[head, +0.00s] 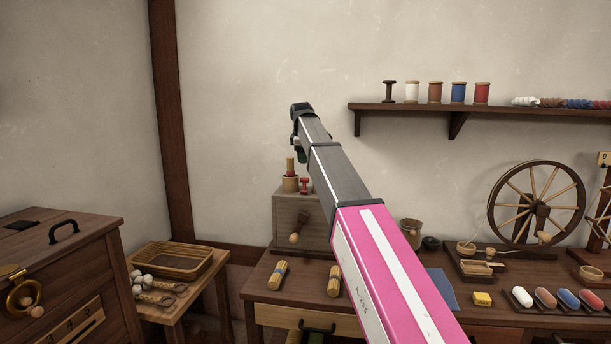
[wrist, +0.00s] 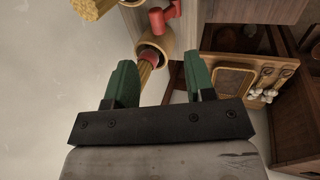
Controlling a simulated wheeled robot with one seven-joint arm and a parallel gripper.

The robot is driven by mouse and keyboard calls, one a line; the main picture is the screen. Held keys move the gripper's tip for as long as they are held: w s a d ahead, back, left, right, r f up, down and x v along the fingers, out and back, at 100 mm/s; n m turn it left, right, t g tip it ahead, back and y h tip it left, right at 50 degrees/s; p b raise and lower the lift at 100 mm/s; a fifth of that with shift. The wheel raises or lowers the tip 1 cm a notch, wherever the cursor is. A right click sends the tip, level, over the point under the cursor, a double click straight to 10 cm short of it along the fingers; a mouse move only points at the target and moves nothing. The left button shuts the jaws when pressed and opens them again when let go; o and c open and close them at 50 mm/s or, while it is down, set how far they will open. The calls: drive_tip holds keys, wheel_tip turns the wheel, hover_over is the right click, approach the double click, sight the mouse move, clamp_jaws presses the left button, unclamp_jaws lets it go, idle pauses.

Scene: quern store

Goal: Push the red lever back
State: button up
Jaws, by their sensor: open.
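I cannot clearly make out a red lever. A small red piece (head: 305,186) stands on top of a grey-brown wooden box (head: 284,208); it also shows as a red shape in the wrist view (wrist: 172,9). A round wooden knob (head: 295,238) on a dark arm is at the box's front. My gripper (head: 300,155) is above the box, mostly hidden by my arm in the head view. In the wrist view its two green fingers (wrist: 160,80) are apart. A wooden cup (wrist: 163,44) with a red-banded stick shows between and beyond them; contact cannot be told.
The box stands on a dark workbench (head: 390,268) with straw bundles (head: 278,275) in front. A basket (head: 172,261) sits on a low table at left. A spinning wheel (head: 540,203) stands at right, below a wall shelf (head: 470,110) with spools. Open air surrounds my arm.

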approach(304, 186)
drive_tip(key=w+f, duration=0.1)
drive_tip(key=f, duration=0.1)
drive_tip(key=w+d+f, duration=0.1)
drive_tip(key=w+f, duration=0.2)
drive_tip(key=shift+d+f, duration=0.25)
drive_tip(key=shift+f, duration=0.1)
